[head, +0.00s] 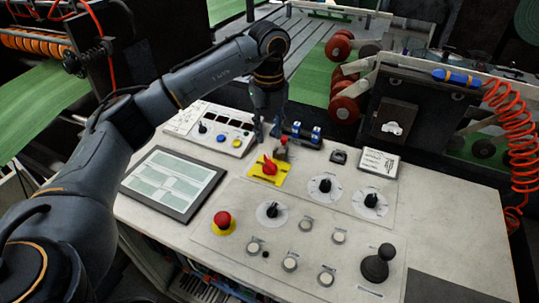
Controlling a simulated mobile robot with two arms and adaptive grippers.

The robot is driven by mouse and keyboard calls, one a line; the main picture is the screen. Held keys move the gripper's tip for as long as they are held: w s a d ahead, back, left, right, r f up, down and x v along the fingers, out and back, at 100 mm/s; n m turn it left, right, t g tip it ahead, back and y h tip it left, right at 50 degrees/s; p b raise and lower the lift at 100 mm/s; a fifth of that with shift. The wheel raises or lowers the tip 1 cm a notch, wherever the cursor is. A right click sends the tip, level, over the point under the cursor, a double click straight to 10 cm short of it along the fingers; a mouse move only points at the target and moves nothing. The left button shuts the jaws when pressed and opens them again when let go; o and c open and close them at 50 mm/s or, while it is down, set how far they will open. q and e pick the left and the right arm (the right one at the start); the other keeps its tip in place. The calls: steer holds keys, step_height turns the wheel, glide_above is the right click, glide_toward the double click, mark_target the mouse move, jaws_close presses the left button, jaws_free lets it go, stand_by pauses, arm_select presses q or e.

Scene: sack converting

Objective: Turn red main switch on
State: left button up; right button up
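The red main switch (269,166) is a red rotary handle on a yellow plate (283,178), towards the back middle of the light control desk in the head view. My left gripper (271,140) points down just behind the switch. Its fingers appear spread apart, with one finger to the left and the other near a small grey and red part behind the yellow plate. I cannot tell whether a finger touches the switch. My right gripper is not in view.
A red emergency button (222,219), a black joystick (378,263), dials and push buttons stand on the desk (440,235) in front. A tablet-like screen (174,182) lies at left. Red rollers (343,108) and a coiled red hose (512,130) stand behind and right.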

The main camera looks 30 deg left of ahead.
mark_target(269, 160)
arm_select(q)
step_height(269, 160, down, 10)
steer(key=shift+w+r+p, duration=0.1)
steer(key=shift+r+p, duration=0.05)
steer(key=shift+p, duration=0.85)
jaws_close()
